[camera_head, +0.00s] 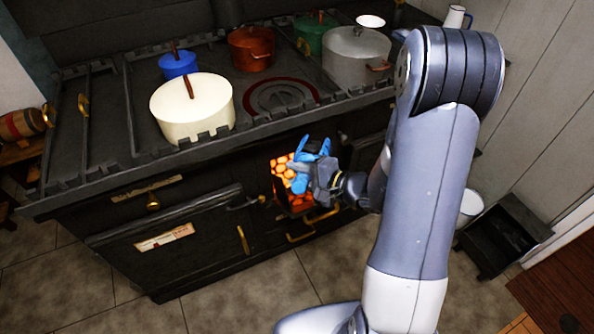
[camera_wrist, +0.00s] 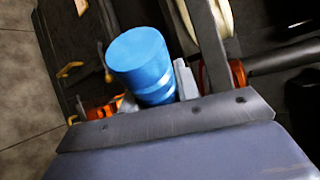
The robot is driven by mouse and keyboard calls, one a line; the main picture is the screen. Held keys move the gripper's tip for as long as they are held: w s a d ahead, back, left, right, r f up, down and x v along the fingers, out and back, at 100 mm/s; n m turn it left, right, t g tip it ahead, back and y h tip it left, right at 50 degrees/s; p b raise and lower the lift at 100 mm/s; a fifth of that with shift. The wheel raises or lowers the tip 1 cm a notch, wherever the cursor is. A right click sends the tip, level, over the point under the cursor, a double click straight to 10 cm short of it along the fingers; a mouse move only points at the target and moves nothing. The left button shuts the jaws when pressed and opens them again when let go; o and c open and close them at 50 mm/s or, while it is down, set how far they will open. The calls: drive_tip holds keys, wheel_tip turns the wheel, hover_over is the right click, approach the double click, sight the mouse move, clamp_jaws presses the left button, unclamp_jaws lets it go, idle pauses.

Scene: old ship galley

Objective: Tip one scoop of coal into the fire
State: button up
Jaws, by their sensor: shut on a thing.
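The fire shows as glowing orange coals (camera_head: 283,170) in a square opening in the front of the black range. My gripper (camera_head: 312,172) is at this opening, shut on a blue scoop (camera_head: 312,149). The scoop stands in front of part of the fire. In the wrist view the scoop (camera_wrist: 138,55) is a blue, tapered, cup-like body next to a grey finger, with a little orange behind it. I cannot see inside the scoop, so whether it holds coal cannot be told.
The range top (camera_head: 110,120) carries a cream pot (camera_head: 190,112), a blue pot (camera_head: 178,66), a copper pot (camera_head: 251,50), a green pot (camera_head: 312,35) and a grey pot (camera_head: 345,62). A dark box (camera_head: 505,235) and a white bucket (camera_head: 470,204) stand right. Tiled floor in front is clear.

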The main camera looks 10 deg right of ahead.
drive_tip(key=shift+m+g, duration=0.6)
drive_tip(key=shift+m, duration=0.3)
drive_tip(key=shift+w+d+r+p, duration=0.1)
drive_tip(key=shift+w+r+p, duration=0.4)
drive_tip(key=shift+p, duration=1.25)
drive_tip(key=shift+w+d+r+p, duration=0.15)
drive_tip(key=shift+r+p, duration=0.7)
drive_tip(key=shift+p, duration=0.85)
drive_tip(key=shift+w+d+r+p, duration=0.2)
drive_tip(key=shift+r+p, duration=0.45)
drive_tip(key=shift+p, duration=1.1)
drive_tip(key=w+r+p, duration=0.1)
drive_tip(key=p, duration=0.1)
drive_tip(key=w+d+m+g+p, duration=0.1)
drive_tip(key=w+p, duration=0.1)
drive_tip(key=w+r+m+g+p, duration=0.1)
drive_tip(key=p, duration=0.1)
drive_tip(key=shift+w+d+r, duration=0.25)
drive_tip(key=shift+d+r, duration=0.05)
drive_tip(key=shift+w+d+m, duration=0.1)
drive_tip(key=shift+w+m, duration=0.15)
drive_tip(key=shift+m, duration=0.15)
drive_tip(key=shift+w+d+r+m+g+y, duration=0.25)
drive_tip(key=shift+w+r+m+g, duration=0.1)
drive_tip(key=shift+w, duration=0.2)
drive_tip(key=shift+w+d+r+m+g+y, duration=0.2)
drive_tip(key=shift+w+r+m+g+y, duration=0.1)
drive_tip(key=shift+w, duration=0.25)
drive_tip(key=shift+m+t, duration=0.25)
